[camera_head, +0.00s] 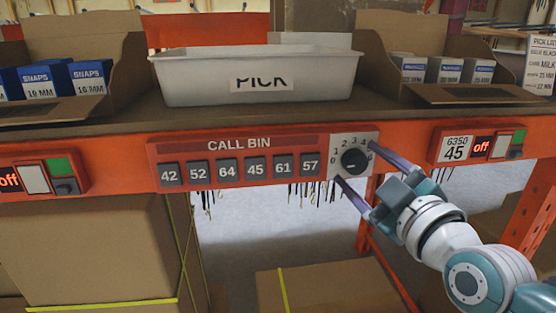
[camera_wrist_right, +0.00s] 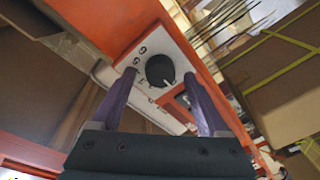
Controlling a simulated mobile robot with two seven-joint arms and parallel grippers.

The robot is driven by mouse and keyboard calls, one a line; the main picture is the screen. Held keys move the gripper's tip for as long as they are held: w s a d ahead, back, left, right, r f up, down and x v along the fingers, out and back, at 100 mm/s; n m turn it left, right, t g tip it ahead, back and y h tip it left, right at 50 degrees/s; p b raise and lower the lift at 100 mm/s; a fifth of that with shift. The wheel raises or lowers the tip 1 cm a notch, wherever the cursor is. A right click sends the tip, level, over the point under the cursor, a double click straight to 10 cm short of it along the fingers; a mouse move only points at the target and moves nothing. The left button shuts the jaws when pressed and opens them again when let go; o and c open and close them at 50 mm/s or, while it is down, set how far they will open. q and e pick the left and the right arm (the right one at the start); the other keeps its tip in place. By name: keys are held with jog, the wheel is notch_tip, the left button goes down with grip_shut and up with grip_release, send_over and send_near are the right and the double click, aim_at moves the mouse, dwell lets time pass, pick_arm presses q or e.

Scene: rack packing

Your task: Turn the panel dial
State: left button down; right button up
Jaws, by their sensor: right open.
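The panel dial (camera_head: 354,160) is a round black knob with a white pointer line, on a light plate with numbers around it, at the right end of the red CALL BIN panel (camera_head: 240,143). The dial also shows in the right wrist view (camera_wrist_right: 160,70), between and beyond the fingers. My right gripper (camera_head: 356,163) is open, with one purple finger at the upper right of the dial and one at its lower left. No finger clearly touches the knob. In the right wrist view the gripper (camera_wrist_right: 160,95) is empty. My left gripper is not in view.
The panel has several dark number buttons (camera_head: 227,171) left of the dial. A white PICK bin (camera_head: 200,92) stands on the shelf above. Button boxes with "off" displays (camera_head: 40,176) (camera_head: 478,146) sit on the orange beam at both sides. Cardboard boxes (camera_head: 90,250) stand below.

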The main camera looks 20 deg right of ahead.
jog(key=shift+w, duration=0.1)
grip_shut()
dwell(0.7)
